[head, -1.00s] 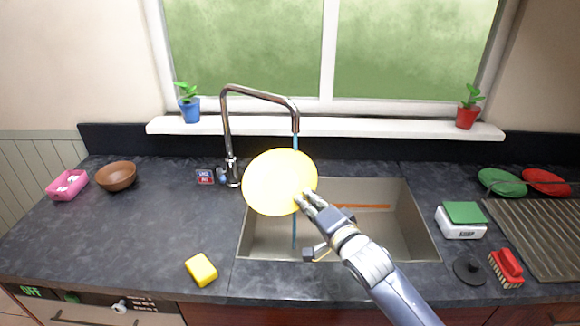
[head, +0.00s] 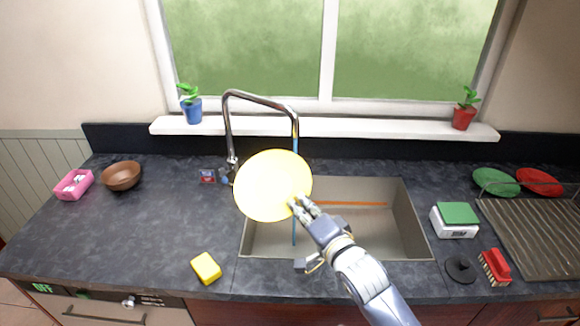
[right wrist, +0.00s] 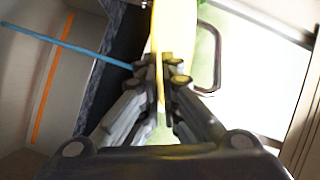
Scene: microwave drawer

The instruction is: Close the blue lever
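The blue lever (head: 226,178) is a small blue piece at the base of the metal faucet (head: 228,125), partly hidden by the plate. A thin blue stream of water (head: 294,232) runs from the spout into the sink. My right gripper (head: 299,204) is shut on the rim of a yellow plate (head: 272,186), held above the sink's left side, to the right of the lever. The right wrist view shows both fingers (right wrist: 167,66) pinching the plate (right wrist: 159,35), which is edge-on. My left gripper is not in view.
The sink (head: 405,215) holds an orange strip (head: 350,204). A yellow sponge (head: 206,268) lies on the left counter, with a brown bowl (head: 121,176) and pink box (head: 73,184) behind. A scale (head: 455,228), red brush (head: 496,266) and dish rack (head: 535,235) stand right.

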